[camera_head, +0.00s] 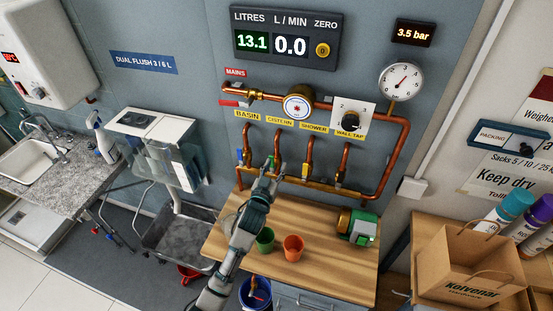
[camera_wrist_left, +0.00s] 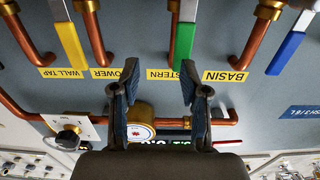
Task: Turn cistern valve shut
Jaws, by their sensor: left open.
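The cistern valve's green lever (camera_wrist_left: 185,42) runs along its copper pipe in the left wrist view, close to the cistern label (camera_wrist_left: 187,74). In the head view the cistern pipe (camera_head: 277,142) drops behind my left gripper (camera_head: 271,166), and the lever there is mostly hidden. My left gripper is open; its fingers show in the wrist view too (camera_wrist_left: 160,82). The lever's end lies just by the right-hand fingertip, not between the fingers; contact cannot be told. My right gripper is not in view.
A blue basin lever (camera_wrist_left: 286,53) and a yellow lever (camera_wrist_left: 69,45) flank it. Below the pipes, a wooden bench (camera_head: 337,279) holds a green cup (camera_head: 265,240), an orange cup (camera_head: 293,247) and a green-capped device (camera_head: 358,227). The display (camera_head: 285,42) reads 13.1 litres and 0.0 flow.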

